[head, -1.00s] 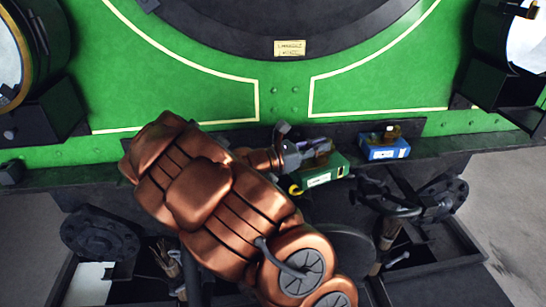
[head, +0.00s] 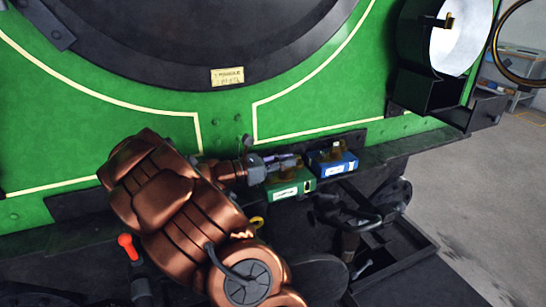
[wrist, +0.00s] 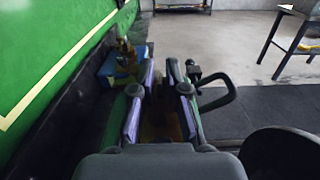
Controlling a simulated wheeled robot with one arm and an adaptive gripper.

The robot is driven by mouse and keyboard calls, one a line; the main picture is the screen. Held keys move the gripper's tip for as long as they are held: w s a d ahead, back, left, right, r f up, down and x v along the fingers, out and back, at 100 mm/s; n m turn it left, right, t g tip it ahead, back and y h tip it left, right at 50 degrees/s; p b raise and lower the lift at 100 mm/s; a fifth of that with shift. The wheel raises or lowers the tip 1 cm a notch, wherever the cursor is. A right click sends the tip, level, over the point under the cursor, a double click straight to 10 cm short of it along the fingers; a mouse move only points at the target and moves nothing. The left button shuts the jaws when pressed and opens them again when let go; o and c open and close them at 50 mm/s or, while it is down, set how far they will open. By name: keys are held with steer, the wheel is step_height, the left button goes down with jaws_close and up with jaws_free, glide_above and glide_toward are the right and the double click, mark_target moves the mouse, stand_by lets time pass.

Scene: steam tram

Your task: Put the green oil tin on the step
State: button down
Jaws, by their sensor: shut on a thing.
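The green oil tin (head: 291,190), with a white label and a brownish top, is at the dark ledge (head: 400,148) along the green engine front. My gripper (head: 279,163) is shut on its upper part. Whether the tin rests on the ledge or hangs just above it, I cannot tell. In the wrist view my gripper (wrist: 161,103) has the brownish top between its two purple-padded fingers; most of the tin is hidden there. I cannot tell for sure which surface is the step.
A blue tin (head: 337,163) stands on the ledge just right of the green tin; it also shows in the wrist view (wrist: 113,66). Dark coupling gear (head: 350,210) lies below. A round lamp (head: 455,45) is at upper right. Open grey floor (head: 480,210) lies to the right.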

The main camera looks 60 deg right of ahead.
steer(key=w+d+f+p, duration=0.2)
steer(key=w+d+f, duration=0.2)
steer(key=w, duration=0.3)
steer(key=shift+d+f+p, duration=0.15)
steer(key=shift+d+p, duration=0.2)
steer(key=shift+d, duration=0.1)
steer(key=shift+f, duration=0.15)
steer(key=c, duration=1.2)
jaws_free()
steer(key=b+v, duration=0.2)
steer(key=v, duration=1)
steer(key=shift+s, duration=0.1)
